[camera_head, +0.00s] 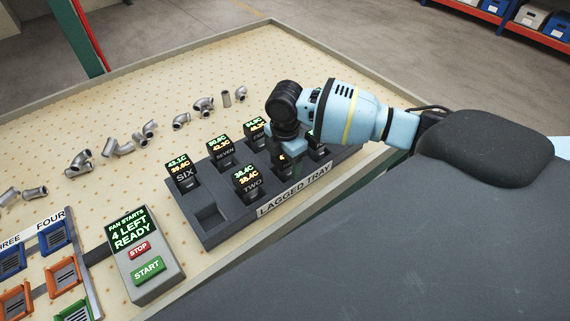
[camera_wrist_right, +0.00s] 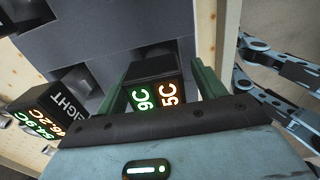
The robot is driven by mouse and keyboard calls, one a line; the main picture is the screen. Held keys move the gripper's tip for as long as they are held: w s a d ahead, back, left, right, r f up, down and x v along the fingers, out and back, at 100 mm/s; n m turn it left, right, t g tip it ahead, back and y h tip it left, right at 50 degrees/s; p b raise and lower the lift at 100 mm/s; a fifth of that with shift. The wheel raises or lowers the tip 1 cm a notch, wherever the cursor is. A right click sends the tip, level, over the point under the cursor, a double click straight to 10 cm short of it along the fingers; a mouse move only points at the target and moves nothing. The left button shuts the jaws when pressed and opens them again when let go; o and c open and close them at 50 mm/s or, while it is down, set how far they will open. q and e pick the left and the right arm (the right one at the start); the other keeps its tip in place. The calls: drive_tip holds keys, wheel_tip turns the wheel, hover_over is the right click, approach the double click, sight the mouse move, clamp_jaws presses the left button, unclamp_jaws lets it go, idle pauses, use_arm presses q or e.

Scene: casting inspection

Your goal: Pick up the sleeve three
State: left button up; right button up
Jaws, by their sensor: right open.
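The lagged tray (camera_head: 208,231) is dark grey and holds several black block sleeves with lit temperature readouts. Sleeves labelled SIX (camera_head: 184,177), SEVEN (camera_head: 222,154) and TWO (camera_head: 251,187) are legible. My right gripper (camera_head: 284,150) points down over the tray, to the right of TWO. It hides most of the sleeve (camera_head: 282,158) under it. In the right wrist view its green fingers (camera_wrist_right: 161,85) are open on either side of a black sleeve (camera_wrist_right: 152,69). That sleeve's name is hidden, so I cannot confirm it is three. My left gripper is not in view.
Sleeve EIGHT (camera_wrist_right: 52,108) stands close beside the gripper in the right wrist view. A control box (camera_head: 146,262) with STOP and START buttons stands left of the tray. Metal pipe fittings (camera_head: 120,148) lie behind on the pegboard table. One front tray pocket (camera_head: 212,220) is empty.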

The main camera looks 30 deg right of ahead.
drive_tip(key=c, duration=1.3)
drive_tip(key=shift+r, duration=0.2)
wheel_tip(320, 180, up, 10)
drive_tip(key=shift+f, duration=0.1)
